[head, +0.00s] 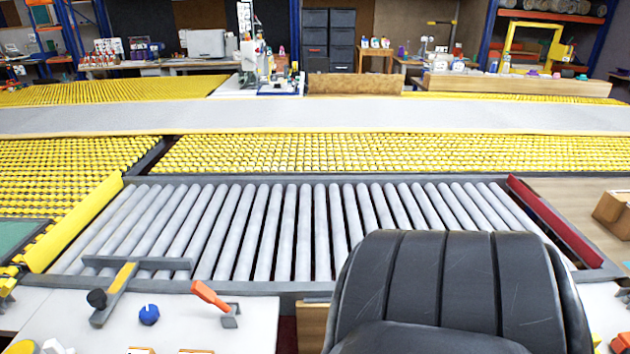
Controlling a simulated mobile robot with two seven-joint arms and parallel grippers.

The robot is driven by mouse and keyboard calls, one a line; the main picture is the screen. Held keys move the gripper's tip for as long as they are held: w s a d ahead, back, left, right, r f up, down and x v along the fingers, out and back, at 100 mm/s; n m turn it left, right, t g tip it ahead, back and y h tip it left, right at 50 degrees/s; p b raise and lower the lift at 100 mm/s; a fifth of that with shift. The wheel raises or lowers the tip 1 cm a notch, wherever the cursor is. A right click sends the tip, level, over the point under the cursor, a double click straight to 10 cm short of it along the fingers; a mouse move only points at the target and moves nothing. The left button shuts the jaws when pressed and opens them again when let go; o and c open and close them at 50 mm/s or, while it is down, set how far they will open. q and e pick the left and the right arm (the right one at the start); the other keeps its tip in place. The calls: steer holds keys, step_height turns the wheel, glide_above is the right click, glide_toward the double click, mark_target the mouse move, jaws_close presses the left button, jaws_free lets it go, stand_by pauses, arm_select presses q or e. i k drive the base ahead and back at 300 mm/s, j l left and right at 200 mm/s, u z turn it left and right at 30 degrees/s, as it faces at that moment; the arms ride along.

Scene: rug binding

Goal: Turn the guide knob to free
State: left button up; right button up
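A blue knob (149,315) with a small pale mark on top sits on the white panel at the lower left. A black round knob (97,298) sits left of it, against a grey and yellow guide arm (122,281). The arm runs up to a grey bar (150,263) over the near edge of the rollers. No label shows which knob is the guide knob, and I cannot read either setting. Neither of my grippers is in view.
An orange-red lever (210,294) stands on the white panel (255,325), right of the blue knob. A black padded chair (450,280) blocks the front right. Grey rollers (300,225) lie between a yellow rail (75,225) and a red rail (550,220).

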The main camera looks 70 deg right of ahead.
mark_target(148, 314)
steer(key=z, duration=1.6)
steer(key=i+j+z, duration=0.15)
steer(key=z, duration=0.25)
steer(key=i+j+z, duration=0.15)
steer(key=j+z, duration=0.15)
steer(key=z, duration=0.15)
steer(key=j+z, duration=0.4)
steer(key=i+j, duration=0.1)
steer(key=j, duration=0.3)
steer(key=i, duration=0.05)
